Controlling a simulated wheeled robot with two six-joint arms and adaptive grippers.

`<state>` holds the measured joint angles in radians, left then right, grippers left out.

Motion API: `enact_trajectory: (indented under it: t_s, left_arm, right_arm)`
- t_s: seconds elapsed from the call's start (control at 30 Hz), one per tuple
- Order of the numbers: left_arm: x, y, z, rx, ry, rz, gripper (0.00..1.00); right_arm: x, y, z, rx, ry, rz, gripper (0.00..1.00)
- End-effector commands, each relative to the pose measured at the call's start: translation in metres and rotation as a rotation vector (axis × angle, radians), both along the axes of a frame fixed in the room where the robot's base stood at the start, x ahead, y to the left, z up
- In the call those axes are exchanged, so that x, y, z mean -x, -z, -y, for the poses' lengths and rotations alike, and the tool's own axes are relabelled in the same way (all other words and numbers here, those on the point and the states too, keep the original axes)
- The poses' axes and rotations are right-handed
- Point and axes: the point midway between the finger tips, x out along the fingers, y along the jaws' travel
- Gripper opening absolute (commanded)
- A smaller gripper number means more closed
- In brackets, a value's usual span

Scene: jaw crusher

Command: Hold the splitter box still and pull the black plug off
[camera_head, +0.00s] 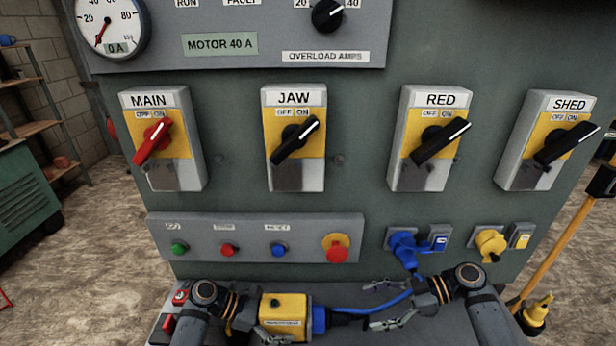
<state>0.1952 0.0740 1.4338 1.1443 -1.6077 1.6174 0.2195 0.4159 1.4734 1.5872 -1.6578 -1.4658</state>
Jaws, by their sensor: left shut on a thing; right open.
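The yellow splitter box (285,306) lies on the grey ledge at the bottom of the view, with a blue connector (319,318) on its right end. A short dark piece, seemingly the black plug (346,314), sits just right of the blue connector, and a blue cable runs on from there. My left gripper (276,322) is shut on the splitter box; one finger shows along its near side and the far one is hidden. My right gripper (371,306) is open, its fingers pointing left on either side of the cable, right of the dark piece and apart from it.
The blue cable (385,304) rises to a blue plug (405,250) in the panel. A yellow socket (490,243) is to its right. Switch boxes and a button strip (255,238) cover the panel behind.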

Motion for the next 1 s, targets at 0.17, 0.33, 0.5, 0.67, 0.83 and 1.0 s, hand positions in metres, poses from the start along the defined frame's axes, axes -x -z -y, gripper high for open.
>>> enact_trajectory:
  t_s: [0.17, 0.33, 0.5, 0.67, 0.83, 1.0]
  left_arm:
    - [-0.0001, -0.0004, 0.0002, 0.001, 0.000, 0.001, 0.59]
    - [-0.0001, -0.0005, 0.0003, 0.001, 0.000, 0.001, 0.59]
    - [-0.0001, -0.0004, 0.0002, 0.001, 0.000, 0.001, 0.90]
    - [0.0000, -0.0004, 0.0002, 0.001, 0.000, 0.001, 1.00]
    - [0.0000, -0.0003, 0.0001, 0.001, 0.000, 0.000, 1.00]
    - [-0.0003, -0.0026, -0.0051, -0.001, 0.000, 0.001, 1.00]
  right_arm:
    - [0.0001, -0.0041, 0.0090, 0.000, 0.000, 0.000, 0.75]
    - [0.0001, -0.0043, 0.0091, -0.001, 0.000, 0.000, 0.75]
    - [0.0001, -0.0040, 0.0089, -0.001, 0.000, 0.000, 0.75]
    - [0.0001, -0.0040, 0.0089, 0.000, 0.000, 0.000, 0.75]
    - [0.0001, -0.0038, 0.0088, 0.000, 0.000, 0.000, 0.75]
    - [0.0001, -0.0038, 0.0088, 0.000, 0.000, 0.000, 0.75]
